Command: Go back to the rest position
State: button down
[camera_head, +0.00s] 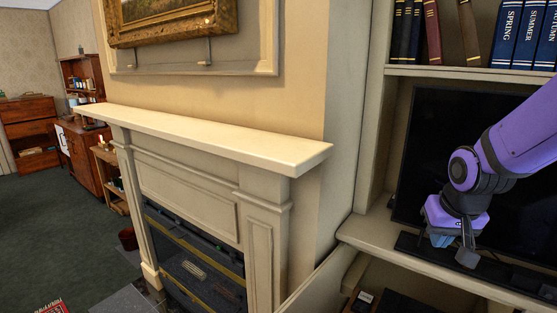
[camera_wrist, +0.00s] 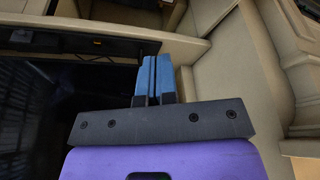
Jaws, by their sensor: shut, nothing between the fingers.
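My gripper (camera_head: 440,241) is at the right of the head view, at the end of my purple arm, in front of a dark screen. In the wrist view its two blue fingers (camera_wrist: 154,75) are side by side and shut, with nothing between them. The fingers point toward the shelf ledge below the screen in the head view. I cannot tell how far the fingertips are from the ledge.
The dark screen (camera_head: 423,155) stands on the shelf ledge (camera_head: 362,233), close to my gripper. Books (camera_head: 506,35) fill the shelf above. A cream mantel (camera_head: 220,136) over a fireplace (camera_head: 196,273) is at centre. Open carpet (camera_head: 65,235) lies at left.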

jog(key=s+a+r+n+t, duration=0.1)
jog(key=s+a+r, duration=0.1)
jog(key=s+r, duration=1.2)
jog(key=shift+s+n, duration=0.4)
jog(key=shift+s, duration=0.8)
jog(key=shift+f, duration=0.1)
